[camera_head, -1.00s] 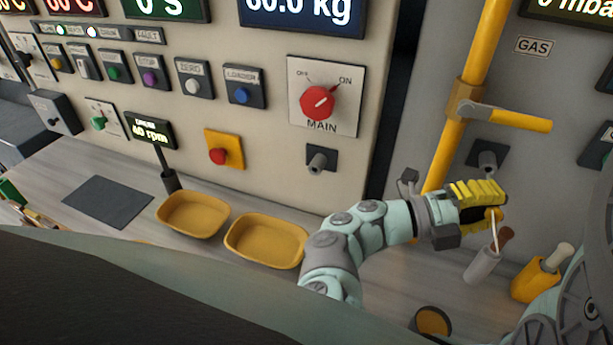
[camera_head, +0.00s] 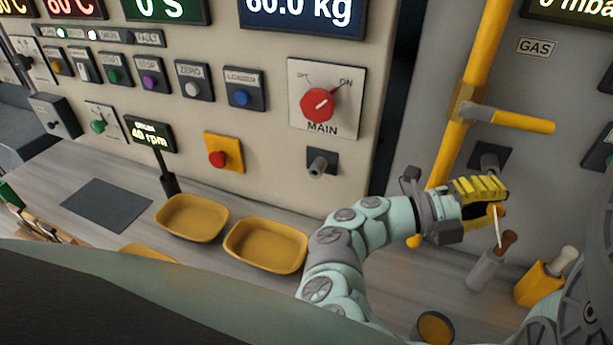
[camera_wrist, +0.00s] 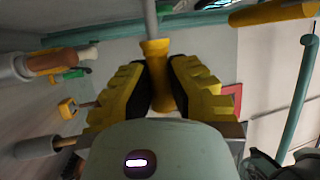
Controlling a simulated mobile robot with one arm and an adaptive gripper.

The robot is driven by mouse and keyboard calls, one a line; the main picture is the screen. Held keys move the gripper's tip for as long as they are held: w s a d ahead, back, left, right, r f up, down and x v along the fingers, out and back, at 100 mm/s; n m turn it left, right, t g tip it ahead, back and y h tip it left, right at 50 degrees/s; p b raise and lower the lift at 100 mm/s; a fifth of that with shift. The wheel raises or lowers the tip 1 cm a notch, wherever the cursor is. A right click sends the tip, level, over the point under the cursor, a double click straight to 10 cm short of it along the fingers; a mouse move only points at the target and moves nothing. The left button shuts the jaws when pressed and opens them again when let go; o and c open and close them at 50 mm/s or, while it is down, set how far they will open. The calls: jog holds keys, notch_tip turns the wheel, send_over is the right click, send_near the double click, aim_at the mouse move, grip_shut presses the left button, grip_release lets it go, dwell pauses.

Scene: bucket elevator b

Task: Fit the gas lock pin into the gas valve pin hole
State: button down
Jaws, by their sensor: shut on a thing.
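The gas lock pin (camera_head: 497,226) is a pale thin rod with a yellow-orange head. My gripper (camera_head: 482,203) is shut on its head, and the rod points down in the head view. In the wrist view, the yellow pin head (camera_wrist: 156,75) sits between the two finger pads of my gripper (camera_wrist: 160,85), with the grey rod extending away. The gas valve has a yellow lever (camera_head: 512,120) on a yellow pipe. Below the lever, a dark block with a grey tube (camera_head: 488,159) appears to be its pin hole. The pin is apart from it, and the opening itself is unclear.
A grey holder (camera_head: 485,268) with a brown-handled tool and a yellow holder (camera_head: 538,284) stand on the counter below my gripper. Two yellow trays (camera_head: 192,217) (camera_head: 266,245) lie left of my arm. The main switch (camera_head: 318,102) has a similar block (camera_head: 321,162) below it.

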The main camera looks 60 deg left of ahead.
jog(key=shift+w+a+b, duration=0.45)
jog(key=shift+w, duration=0.2)
jog(key=shift+w+a+b, duration=0.4)
jog(key=shift+w+b, duration=0.05)
jog(key=shift+w, duration=0.2)
jog(key=c, duration=1)
grip_release()
jog(key=v, duration=0.7)
jog(key=shift+s, duration=0.15)
jog(key=shift+a, duration=0.15)
jog(key=shift+s+r, duration=0.1)
